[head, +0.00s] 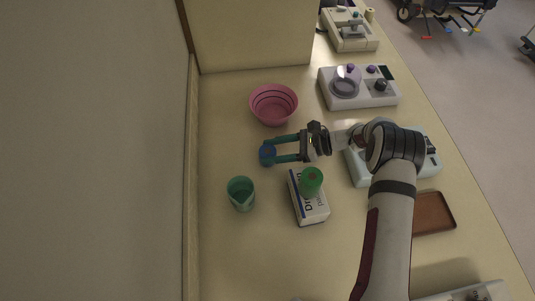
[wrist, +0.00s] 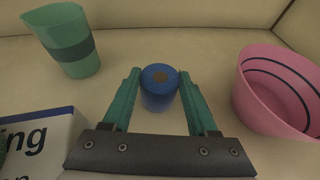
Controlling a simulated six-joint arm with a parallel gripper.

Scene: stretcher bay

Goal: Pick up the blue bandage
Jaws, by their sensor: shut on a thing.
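The blue bandage (head: 267,153) is a small upright roll with a brown centre on top, on the cream counter in the head view. It also shows in the wrist view (wrist: 158,92), between the green fingers. My gripper (head: 270,150) reaches in from the right with its two green fingers on either side of the roll. In the wrist view my gripper (wrist: 160,88) is shut on the bandage near its fingertips. I cannot tell whether the roll is touching the counter or slightly above it.
A pink bowl (head: 274,104) stands behind the gripper, and a green cup (head: 241,193) in front. A white box (head: 309,207) with a green roll (head: 311,180) is nearby. Devices (head: 358,90) and a brown tray (head: 433,214) lie right. The wall is left.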

